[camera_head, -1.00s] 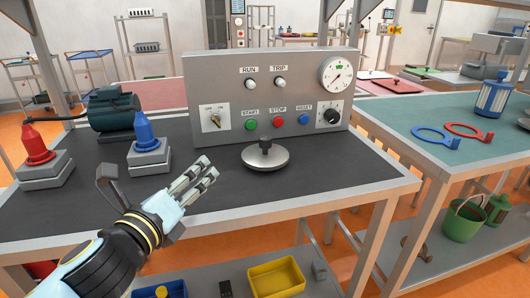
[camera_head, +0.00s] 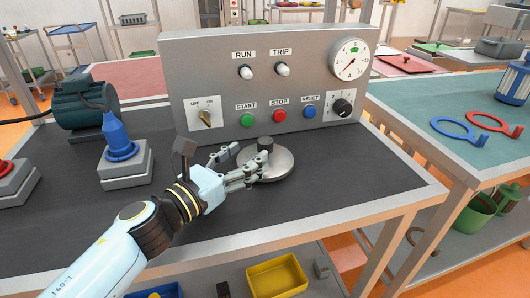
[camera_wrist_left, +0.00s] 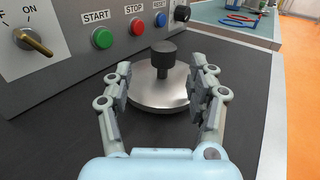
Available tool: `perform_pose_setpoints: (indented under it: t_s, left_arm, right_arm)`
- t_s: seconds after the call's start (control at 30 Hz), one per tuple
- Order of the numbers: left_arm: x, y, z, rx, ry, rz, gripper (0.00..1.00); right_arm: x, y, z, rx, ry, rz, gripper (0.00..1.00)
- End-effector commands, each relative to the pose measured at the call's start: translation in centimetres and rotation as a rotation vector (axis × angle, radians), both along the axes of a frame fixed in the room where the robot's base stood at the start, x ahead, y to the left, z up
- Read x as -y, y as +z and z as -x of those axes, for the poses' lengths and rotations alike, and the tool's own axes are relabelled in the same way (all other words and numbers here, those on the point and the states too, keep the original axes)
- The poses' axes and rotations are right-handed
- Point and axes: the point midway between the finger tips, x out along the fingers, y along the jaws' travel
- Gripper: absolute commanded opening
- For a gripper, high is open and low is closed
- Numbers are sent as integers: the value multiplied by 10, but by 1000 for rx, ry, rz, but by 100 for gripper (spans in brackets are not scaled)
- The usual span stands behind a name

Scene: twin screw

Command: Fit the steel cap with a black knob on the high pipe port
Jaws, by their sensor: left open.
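The steel cap (camera_head: 275,166) is a round, shallow disc with a black knob (camera_head: 265,145) on top. It rests on the dark bench top in front of the control panel. In the left wrist view the cap (camera_wrist_left: 160,97) and its knob (camera_wrist_left: 163,58) lie straight ahead, between and just beyond the fingers. My left gripper (camera_head: 246,165) is open at the left edge of the cap, and it also shows in the left wrist view (camera_wrist_left: 163,85) with nothing between its fingers. My right gripper is not in view. No pipe port is visible.
A grey control panel (camera_head: 220,75) with buttons, a dial and switches stands behind the cap. A blue cone on a grey block (camera_head: 118,145) and a green motor (camera_head: 85,103) are at left. Bare bench top (camera_head: 370,178) lies to the right.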

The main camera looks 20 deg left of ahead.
Motion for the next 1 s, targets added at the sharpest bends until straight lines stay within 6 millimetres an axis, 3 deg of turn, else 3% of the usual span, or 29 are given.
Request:
perform_pose_setpoints:
  t_s: [0.17, 0.5, 0.77, 1.0]
  left_arm:
    - [6, 1, -15, -1, 0, 0, 58]
    - [26, 6, -57, 0, 0, 1, 58]
    - [27, 5, -60, -1, 0, 1, 58]
    - [27, 5, -60, -1, 0, 1, 29]
  right_arm:
    - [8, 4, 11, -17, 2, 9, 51]
    - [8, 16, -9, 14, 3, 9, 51]
    - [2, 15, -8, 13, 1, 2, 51]
    - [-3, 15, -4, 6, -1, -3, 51]
